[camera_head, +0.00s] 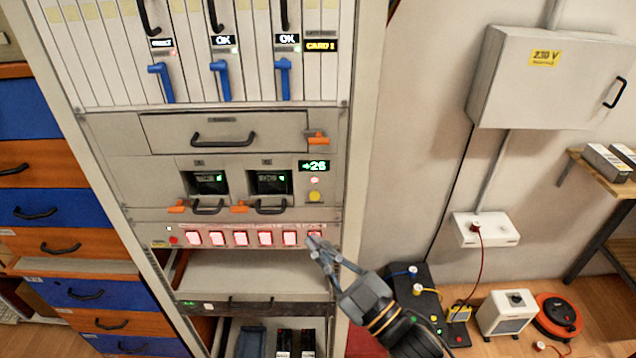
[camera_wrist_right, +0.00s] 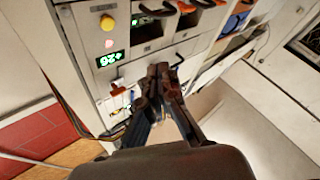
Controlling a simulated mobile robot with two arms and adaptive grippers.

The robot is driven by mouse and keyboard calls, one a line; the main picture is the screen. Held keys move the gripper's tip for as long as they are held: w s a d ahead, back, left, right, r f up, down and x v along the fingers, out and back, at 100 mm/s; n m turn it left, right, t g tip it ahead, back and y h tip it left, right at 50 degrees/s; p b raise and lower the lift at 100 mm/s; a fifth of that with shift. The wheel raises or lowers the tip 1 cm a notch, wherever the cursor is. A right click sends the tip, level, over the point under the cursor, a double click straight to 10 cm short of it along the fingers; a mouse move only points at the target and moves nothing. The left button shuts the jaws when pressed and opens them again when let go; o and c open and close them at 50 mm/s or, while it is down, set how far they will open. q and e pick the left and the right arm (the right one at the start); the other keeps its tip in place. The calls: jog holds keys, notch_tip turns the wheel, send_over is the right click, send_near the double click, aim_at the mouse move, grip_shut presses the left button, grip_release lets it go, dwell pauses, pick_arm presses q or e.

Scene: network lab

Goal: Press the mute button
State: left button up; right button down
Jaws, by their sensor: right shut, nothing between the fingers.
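A rack panel (camera_head: 157,232) carries a row of lit red-and-white buttons (camera_head: 241,239). A small red button (camera_head: 173,239) sits at the row's left end. Their labels are too small to read, so I cannot tell which is the mute button. My right gripper (camera_head: 315,241) is shut and empty, its fingertips over the row's right end, partly covering the last lit button. I cannot tell whether they touch it. In the right wrist view the shut fingertips (camera_wrist_right: 158,70) hide the panel behind them. My left gripper is not in view.
Above the row are a round yellow button (camera_head: 315,196), a green "+26" display (camera_head: 314,166) and two orange-latched modules (camera_head: 208,182). An open shelf (camera_head: 255,272) lies below. Drawers (camera_head: 40,160) stand left. A wall box (camera_head: 540,80) and floor equipment (camera_head: 507,312) are at right.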

aim_at(315, 195)
jog(key=shift+w, duration=0.1)
dwell(0.3)
jog(key=shift+w+b, duration=1.2)
jog(key=shift+w, duration=3.15)
jog(key=shift+w, duration=0.1)
jog(key=shift+w, duration=0.35)
